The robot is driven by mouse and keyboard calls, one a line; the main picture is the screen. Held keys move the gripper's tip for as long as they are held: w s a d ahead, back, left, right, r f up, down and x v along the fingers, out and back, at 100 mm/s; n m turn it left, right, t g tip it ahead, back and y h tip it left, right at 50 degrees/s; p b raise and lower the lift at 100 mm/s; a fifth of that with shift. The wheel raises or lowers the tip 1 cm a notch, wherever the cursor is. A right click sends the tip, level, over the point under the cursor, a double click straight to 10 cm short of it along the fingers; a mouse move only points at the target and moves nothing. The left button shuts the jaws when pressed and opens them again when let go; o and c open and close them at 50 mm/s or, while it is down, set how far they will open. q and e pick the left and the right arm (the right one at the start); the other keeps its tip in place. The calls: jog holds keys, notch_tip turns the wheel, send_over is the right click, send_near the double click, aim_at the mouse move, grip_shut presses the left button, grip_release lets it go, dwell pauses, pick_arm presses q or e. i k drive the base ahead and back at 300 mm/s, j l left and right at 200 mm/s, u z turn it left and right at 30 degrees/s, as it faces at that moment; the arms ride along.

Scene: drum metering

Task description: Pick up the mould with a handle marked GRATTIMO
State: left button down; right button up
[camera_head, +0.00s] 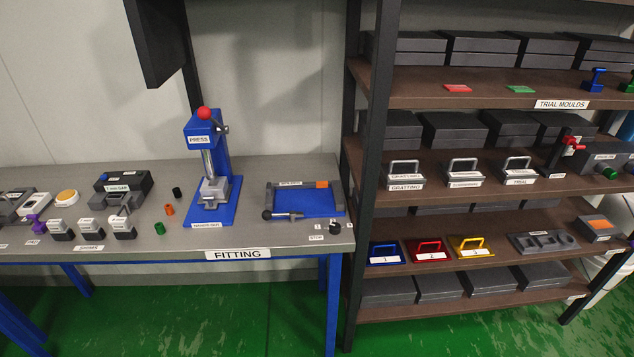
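The mould marked GRATTIMO (405,182) is a dark grey block with a light grey arched handle on top and a white label on its front. It stands upright at the left end of the middle shelf (455,200), close to the rack's black left post. Two similar handled moulds stand to its right: one with a label too small to read surely (463,176), and one labelled TRIAL (517,173). Neither of my grippers shows in the head view.
Dark boxes (455,130) stand behind the moulds. The lower shelf holds blue (386,254), red (430,250) and yellow (471,247) handled moulds. The FITTING bench (280,240) at left carries a blue press (205,150) and small parts. Green floor in front is clear.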

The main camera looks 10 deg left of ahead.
aim_at(394, 176)
jog(key=i+l+u, duration=0.1)
jog(key=l, duration=0.45)
jog(key=i+l+u, duration=0.1)
jog(key=l, duration=0.45)
jog(key=i+l+u, duration=0.1)
jog(key=l, duration=0.45)
jog(key=i+l+u, duration=0.15)
jog(key=l, duration=0.4)
